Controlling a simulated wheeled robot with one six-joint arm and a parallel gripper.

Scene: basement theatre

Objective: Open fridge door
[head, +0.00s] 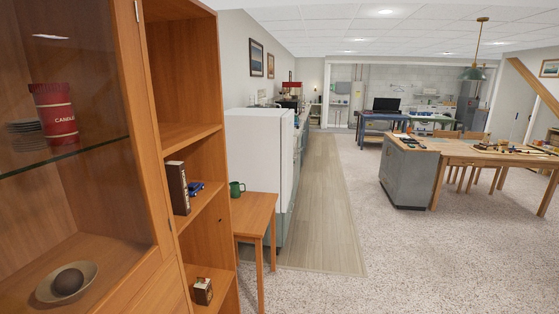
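A white fridge (262,150) stands along the left wall beyond the wooden cabinet, seen mostly from its side. Its front faces right, toward the walkway, and shows only as a narrow, steeply angled strip. The door looks flush with the body, but at this angle I cannot tell for sure that it is shut. No handle can be made out. My gripper is not in this view.
A tall wooden cabinet (196,110) with glass fills the left foreground. A small wooden table (258,213) with a green mug (237,189) stands before the fridge. A wood-plank strip (325,200) and speckled floor (390,260) lie clear. A grey island (405,178) stands right.

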